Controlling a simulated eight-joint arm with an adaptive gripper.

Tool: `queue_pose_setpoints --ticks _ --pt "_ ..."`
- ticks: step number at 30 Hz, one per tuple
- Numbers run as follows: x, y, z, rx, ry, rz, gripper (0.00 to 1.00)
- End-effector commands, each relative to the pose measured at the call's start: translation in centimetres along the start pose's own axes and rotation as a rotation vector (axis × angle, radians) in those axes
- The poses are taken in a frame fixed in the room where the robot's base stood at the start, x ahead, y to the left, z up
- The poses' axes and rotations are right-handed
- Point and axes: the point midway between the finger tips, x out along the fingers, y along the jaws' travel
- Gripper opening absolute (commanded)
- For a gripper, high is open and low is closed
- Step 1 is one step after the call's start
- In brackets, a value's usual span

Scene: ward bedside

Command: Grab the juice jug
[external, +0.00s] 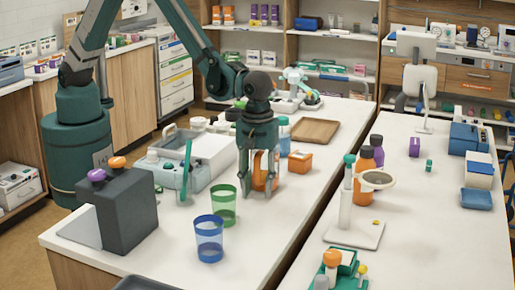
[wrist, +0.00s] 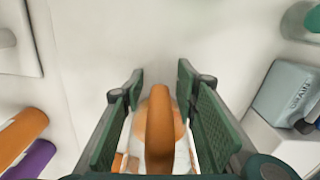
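The juice jug (external: 263,172) stands on the near white counter, orange where it shows between my fingers in the external view. In the wrist view the jug (wrist: 160,128) is seen from above, with a thick orange handle or top over a paler body. My gripper (external: 259,192) points straight down over the jug, with its fingers on either side. In the wrist view my gripper (wrist: 160,95) has its green pads spread apart around the jug, and I see no clear grip on it. The fingers hide part of the jug.
A green cup (external: 224,205) and a blue cup (external: 209,240) stand in front. A grey block with purple and orange knobs (external: 128,210) is at left. An orange box (external: 300,161) and a brown tray (external: 314,131) lie behind right. The counter's right front is clear.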

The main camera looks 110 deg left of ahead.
Motion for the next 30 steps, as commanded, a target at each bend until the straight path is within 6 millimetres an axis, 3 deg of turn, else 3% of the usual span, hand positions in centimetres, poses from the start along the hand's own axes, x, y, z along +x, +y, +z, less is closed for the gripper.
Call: queue_pose_setpoints --ticks 11,18,30 --pt "-0.02 0.00 0.00 0.000 0.000 0.000 0.29" --pt "-0.03 0.01 0.00 0.000 0.000 0.000 0.00" --pt "-0.10 0.01 0.00 0.000 0.000 0.000 0.00"
